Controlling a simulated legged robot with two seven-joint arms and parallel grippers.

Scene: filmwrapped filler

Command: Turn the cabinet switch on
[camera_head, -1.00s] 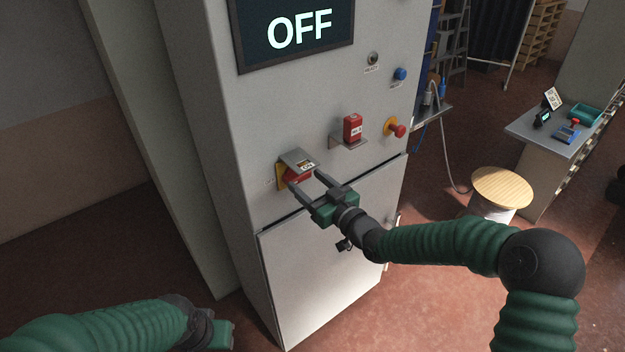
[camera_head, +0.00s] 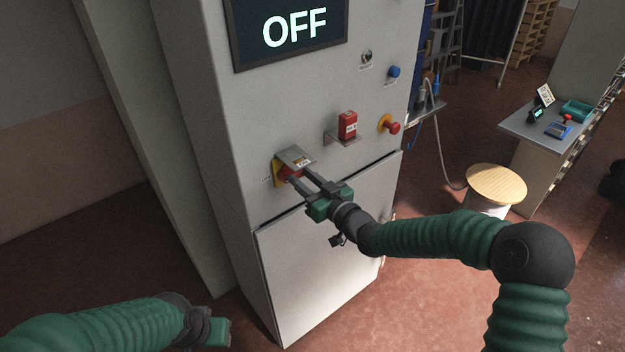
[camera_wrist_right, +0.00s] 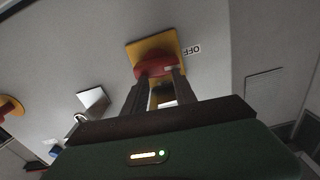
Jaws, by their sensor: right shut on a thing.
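The cabinet switch (camera_wrist_right: 157,66) is a red rotary handle on a yellow plate (camera_wrist_right: 143,50), set on the front of the grey cabinet (camera_head: 235,140). A label reading OFF shows beside the plate in the right wrist view. In the head view a small metal cover above the switch hides part of it. My right gripper (camera_head: 299,178) is shut on the red handle, its two fingers either side of it; the fingers show also in the right wrist view (camera_wrist_right: 156,82). The display (camera_head: 292,30) reads OFF. My left gripper (camera_head: 218,332) is low at the left, away from the cabinet; its fingers are not clear.
A red box (camera_head: 347,125) on a small bracket, a red mushroom button (camera_head: 392,127) and a blue button (camera_head: 393,72) are on the cabinet to the right of the switch. A round wooden-topped stool (camera_head: 496,184) and a side table (camera_head: 545,130) stand further right.

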